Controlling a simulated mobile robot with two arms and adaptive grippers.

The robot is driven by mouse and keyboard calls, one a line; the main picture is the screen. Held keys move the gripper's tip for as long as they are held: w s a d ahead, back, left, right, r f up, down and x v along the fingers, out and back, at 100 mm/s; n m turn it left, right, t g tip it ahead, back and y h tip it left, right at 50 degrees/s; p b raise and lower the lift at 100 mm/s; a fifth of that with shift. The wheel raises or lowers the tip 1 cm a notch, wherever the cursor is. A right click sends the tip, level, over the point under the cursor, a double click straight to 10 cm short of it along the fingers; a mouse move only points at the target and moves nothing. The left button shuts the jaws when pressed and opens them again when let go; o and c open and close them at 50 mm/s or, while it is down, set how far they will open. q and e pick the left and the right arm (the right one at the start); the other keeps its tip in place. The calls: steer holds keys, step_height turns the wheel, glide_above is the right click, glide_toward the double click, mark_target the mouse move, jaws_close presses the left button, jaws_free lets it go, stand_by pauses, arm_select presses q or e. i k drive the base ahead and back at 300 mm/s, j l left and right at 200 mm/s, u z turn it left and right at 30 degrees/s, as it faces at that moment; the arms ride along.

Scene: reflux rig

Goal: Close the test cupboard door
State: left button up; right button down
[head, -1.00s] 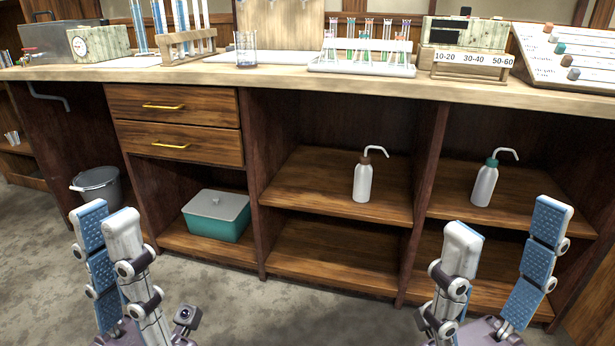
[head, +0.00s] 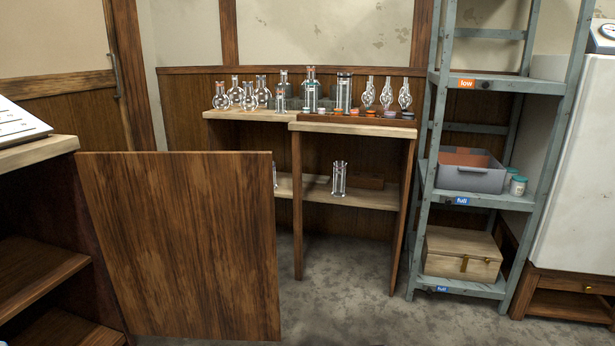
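A flat brown wooden door panel (head: 185,245) stands upright at left centre in the head view, beside the right end of the workbench (head: 38,152). It is swung out from the bench, and its broad face is turned towards me. I cannot see a handle on this face, and I cannot make out the hinges. The bench's open shelf space (head: 40,275) shows to the left of the panel. Neither of my grippers is in the head view now.
Behind the panel stands an open shelf unit (head: 350,129) with glassware on top. A grey-green rack (head: 430,150) with a grey bin (head: 470,178) and a wooden box (head: 460,262) stands to its right. Bare floor (head: 370,318) lies right of the panel.

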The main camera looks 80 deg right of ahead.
mark_target(187, 240)
steer(key=l+z, duration=0.35)
steer(key=l, duration=0.45)
steer(key=l+z, duration=0.4)
steer(key=l, duration=1.2)
